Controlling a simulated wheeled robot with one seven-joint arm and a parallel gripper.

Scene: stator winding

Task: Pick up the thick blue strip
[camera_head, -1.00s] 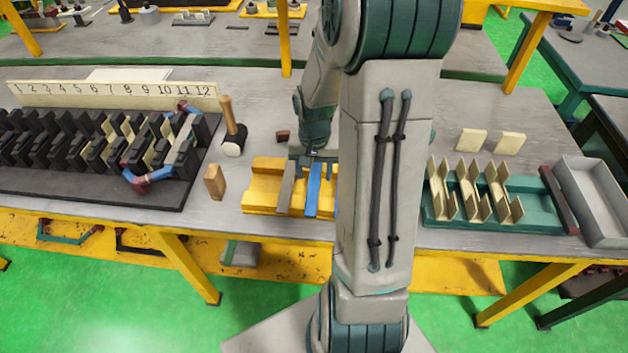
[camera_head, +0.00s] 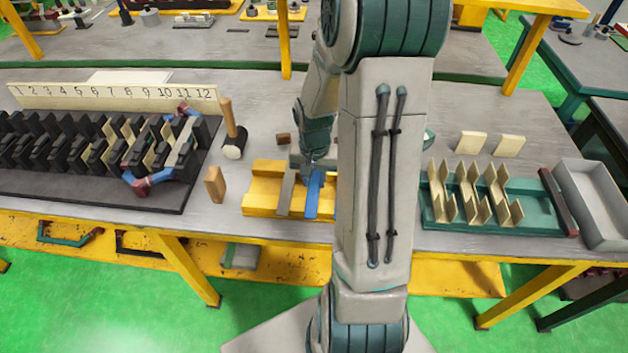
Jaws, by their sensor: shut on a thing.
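The blue strip (camera_head: 312,199) lies lengthwise at the yellow holder (camera_head: 262,191), near the holder's right part. A grey strip (camera_head: 286,194) is just to its left. My gripper (camera_head: 312,180) is over the far half of the blue strip, with its fingers shut on it. The fingertips are small in the picture, and I cannot tell whether the strip is clear of the holder. My arm hides the right end of the holder.
The black slotted stator (camera_head: 95,150) is at the far left. A green tray (camera_head: 528,212) with cream folded pieces and a grey bin (camera_head: 597,204) are at the right.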

